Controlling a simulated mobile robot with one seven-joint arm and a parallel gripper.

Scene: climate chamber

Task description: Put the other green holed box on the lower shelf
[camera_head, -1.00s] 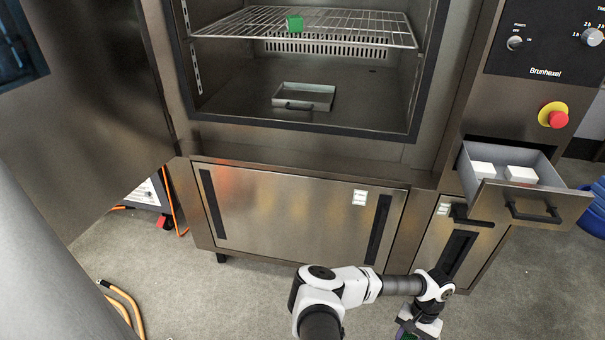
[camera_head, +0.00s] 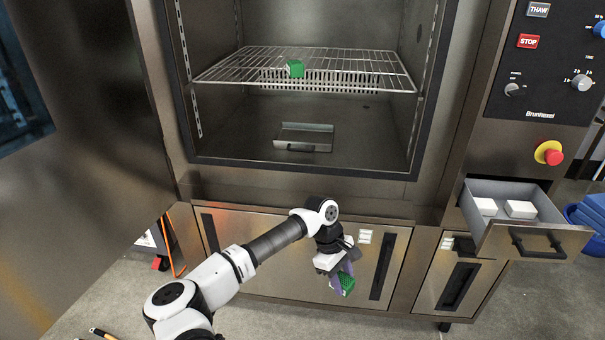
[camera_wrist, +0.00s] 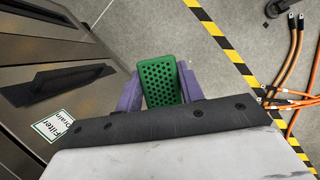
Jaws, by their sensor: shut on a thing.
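My gripper (camera_head: 340,277) is shut on a green holed box (camera_head: 348,284), which it holds low in front of the lower cabinet doors. In the wrist view the box (camera_wrist: 161,82) sits between the two purple fingers (camera_wrist: 160,90), its round holes facing the camera. Another green box (camera_head: 295,68) rests on the wire shelf (camera_head: 345,75) inside the open chamber, left of the shelf's middle. Below that shelf, a shallow metal tray (camera_head: 318,132) with a handle lies on the chamber floor.
The chamber door (camera_head: 85,130) stands open at the left. An open drawer (camera_head: 535,240) with two white boxes (camera_head: 520,209) juts out at the right. The wire shelf has wide free room. In the wrist view, orange cables (camera_wrist: 297,60) lie on the floor.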

